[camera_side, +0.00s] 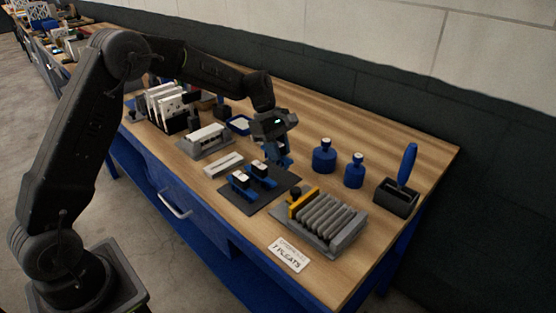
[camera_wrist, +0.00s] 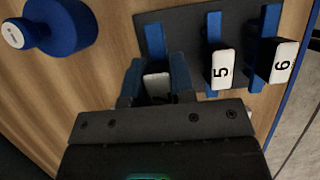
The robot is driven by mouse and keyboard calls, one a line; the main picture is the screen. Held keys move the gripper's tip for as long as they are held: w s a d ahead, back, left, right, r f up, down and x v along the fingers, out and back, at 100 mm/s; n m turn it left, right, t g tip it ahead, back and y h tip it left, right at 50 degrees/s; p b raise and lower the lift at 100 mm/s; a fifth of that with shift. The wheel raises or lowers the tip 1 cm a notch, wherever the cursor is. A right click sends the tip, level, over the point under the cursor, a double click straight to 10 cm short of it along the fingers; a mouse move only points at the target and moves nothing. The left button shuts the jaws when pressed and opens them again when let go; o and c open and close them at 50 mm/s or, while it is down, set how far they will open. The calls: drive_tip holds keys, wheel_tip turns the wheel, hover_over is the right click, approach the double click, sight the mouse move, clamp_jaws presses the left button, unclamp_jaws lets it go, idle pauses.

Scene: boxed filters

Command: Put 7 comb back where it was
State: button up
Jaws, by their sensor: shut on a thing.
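My gripper (camera_side: 281,160) is low at the far edge of the dark mat (camera_side: 283,183); its blue fingers (camera_wrist: 155,85) also show in the wrist view. It is shut on a comb with a white top (camera_wrist: 156,84); the gripper body hides most of its number. A blue holder strip (camera_wrist: 154,42) lies in line with this comb on the mat. I cannot tell whether the comb touches it. Comb 5 (camera_wrist: 221,68) and comb 6 (camera_wrist: 283,55) stand on blue holders to the right in the wrist view.
A grey pleated filter block with a yellow end (camera_side: 325,218) and a "7 pleats" card (camera_side: 289,254) lie at the near right. Blue knobbed weights (camera_side: 324,158) and a blue-handled brush in a black box (camera_side: 398,195) stand to the right. A white bar (camera_side: 223,165) lies left of the mat.

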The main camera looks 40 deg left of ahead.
sight(278, 164)
drive_tip(key=shift+f, duration=1.65)
drive_tip(key=shift+f, duration=0.15)
drive_tip(key=o, duration=0.8)
drive_tip(key=shift+o, duration=0.2)
